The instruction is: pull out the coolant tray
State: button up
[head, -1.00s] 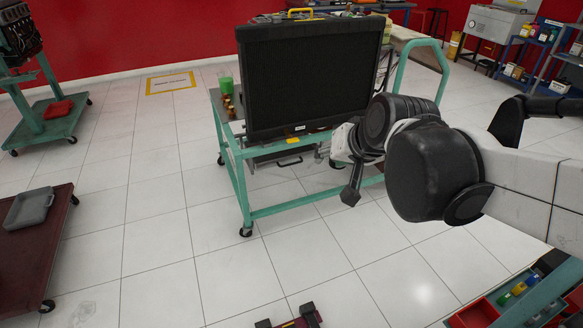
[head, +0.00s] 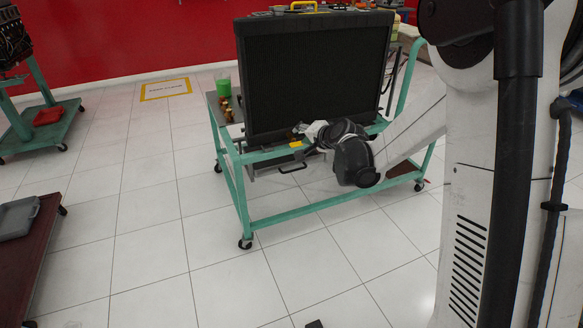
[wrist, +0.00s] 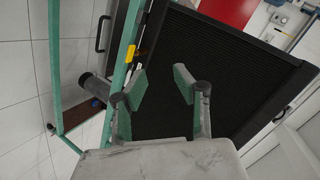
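The coolant tray appears as a grey metal drawer under the radiator on the green cart. Its black bar handle (head: 292,167) shows on the front in the head view, left of my wrist. In the wrist view the handle (wrist: 102,33) is at the upper left, beyond the cart's green rail. My gripper (wrist: 160,85) is open and empty, with its two green-padded fingers apart in front of the black radiator mesh. It is not on the handle. In the head view my dark wrist hides most of the gripper, and the tray's right part is hidden.
The black radiator (head: 315,75) stands on the green wheeled cart (head: 330,207), whose rail runs close to my gripper. A green cup (head: 223,87) is on the cart's left side. A dark red cart (head: 32,255) stands at left.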

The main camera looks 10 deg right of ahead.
jog(key=w+d+f+m+t+b, duration=0.1)
jog(key=w+f+m, duration=0.1)
jog(key=w+f, duration=0.35)
jog(key=w+d+f+m+t+b, duration=0.1)
jog(key=w+d+f+b, duration=0.1)
jog(key=f, duration=0.7)
jog(key=m+t+b, duration=0.1)
jog(key=m+b, duration=0.1)
jog(key=m, duration=0.2)
send_near(295, 170)
jog(key=shift+h, duration=0.3)
jog(key=shift+b+x, duration=2.05)
jog(key=shift+x, duration=3.25)
jog(key=shift+c, duration=0.2)
grip_shut()
jog(key=shift+d, duration=0.1)
